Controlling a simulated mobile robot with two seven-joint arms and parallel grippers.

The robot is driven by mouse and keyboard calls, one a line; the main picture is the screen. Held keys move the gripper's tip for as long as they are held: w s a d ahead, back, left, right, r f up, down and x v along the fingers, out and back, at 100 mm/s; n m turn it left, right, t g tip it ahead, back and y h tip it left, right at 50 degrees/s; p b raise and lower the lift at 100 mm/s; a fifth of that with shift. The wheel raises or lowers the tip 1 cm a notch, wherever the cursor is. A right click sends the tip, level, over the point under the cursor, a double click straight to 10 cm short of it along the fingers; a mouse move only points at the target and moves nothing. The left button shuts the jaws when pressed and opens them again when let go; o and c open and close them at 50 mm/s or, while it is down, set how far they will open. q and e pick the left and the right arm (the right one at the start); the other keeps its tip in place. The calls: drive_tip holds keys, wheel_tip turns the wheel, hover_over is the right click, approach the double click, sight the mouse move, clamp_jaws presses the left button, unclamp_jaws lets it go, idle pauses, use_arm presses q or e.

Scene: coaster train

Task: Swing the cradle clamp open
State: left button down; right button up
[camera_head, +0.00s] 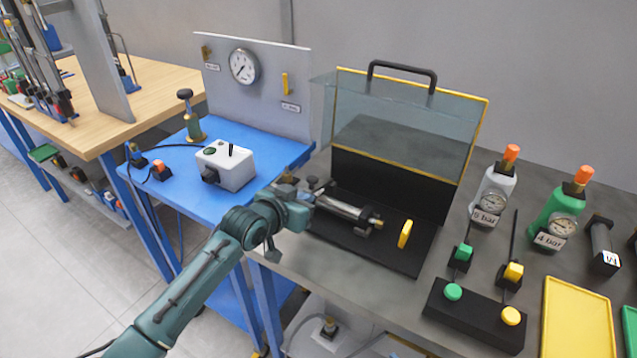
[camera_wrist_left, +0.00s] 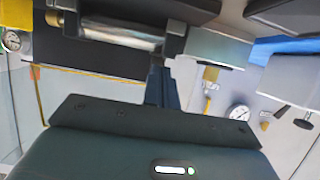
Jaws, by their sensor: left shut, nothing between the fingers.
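The cradle holds a silver cylinder (camera_head: 345,208) lying on a black base plate (camera_head: 395,256); the cylinder also shows in the left wrist view (camera_wrist_left: 122,37). My left gripper (camera_head: 308,193) is at the left end of the cylinder, its arm coming from the lower left. In the left wrist view the shut fingers (camera_wrist_left: 161,88) reach toward the cylinder's end, with nothing between them. Whether they touch the cradle cannot be told. The clamp is not clearly distinguishable; the gripper partly covers that end. My right gripper is out of view.
A clear guard with yellow edges (camera_head: 482,130) and a black handle (camera_head: 402,68) stands raised behind the cradle. A yellow upright piece (camera_head: 405,234) is right of the cylinder. A white box (camera_head: 226,166) is on the blue table, left. A black button box (camera_head: 474,316) stands front right.

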sight(323, 181)
use_arm(q)
drive_tip(key=shift+w+d+r+p, duration=0.1)
drive_tip(key=shift+r+p, duration=0.45)
drive_tip(key=shift+r, duration=0.2)
drive_tip(key=shift+w+d+r+p, duration=0.1)
drive_tip(key=shift+r+p, duration=0.4)
drive_tip(key=shift+r, duration=0.2)
drive_tip(key=shift+w+d+r+b, duration=0.25)
drive_tip(key=shift+w+d+r, duration=0.45)
drive_tip(key=shift+w, duration=0.25)
drive_tip(key=shift+w+d+r+b, duration=0.2)
drive_tip(key=shift+w+d+r, duration=0.4)
drive_tip(key=shift+w+r, duration=0.25)
drive_tip(key=shift+f, duration=0.1)
drive_tip(key=shift+w+d+f+b, duration=0.1)
drive_tip(key=shift+w+d+b, duration=0.3)
drive_tip(key=shift+w+b, duration=0.25)
drive_tip(key=shift+w+d+b, duration=0.4)
drive_tip(key=shift+w+b, duration=0.1)
drive_tip(key=shift+b, duration=0.1)
drive_tip(key=shift+w+d, duration=0.15)
drive_tip(key=shift+w, duration=0.05)
